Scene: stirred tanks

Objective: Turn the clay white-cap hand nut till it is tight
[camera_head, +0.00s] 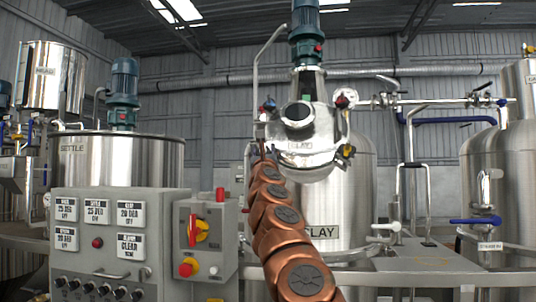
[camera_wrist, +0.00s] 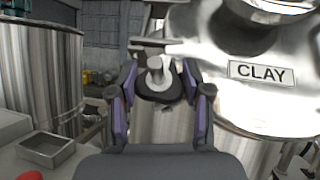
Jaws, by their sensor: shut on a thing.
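The clay tank (camera_head: 345,195) stands mid-picture with a CLAY label, and its domed lid (camera_head: 312,150) sits on top. In the wrist view a second CLAY plate (camera_wrist: 262,73) shows on the shiny lid. My gripper (camera_wrist: 160,88) has its two fingers on either side of a dark hand nut (camera_wrist: 158,94) with a pale grey stud end at its middle. It is shut on this nut at the lid's left edge. In the head view my copper arm hides the nut. I cannot tell whether the nut is seated tight.
Other hand nuts sit around the lid, with blue (camera_head: 270,103) and yellow-marked (camera_head: 346,151) ones in sight. The settle tank (camera_head: 120,160) and a grey control panel (camera_head: 115,235) stand left. A switch box (camera_head: 205,235) is close to my arm. A small open tray (camera_wrist: 45,148) lies lower left.

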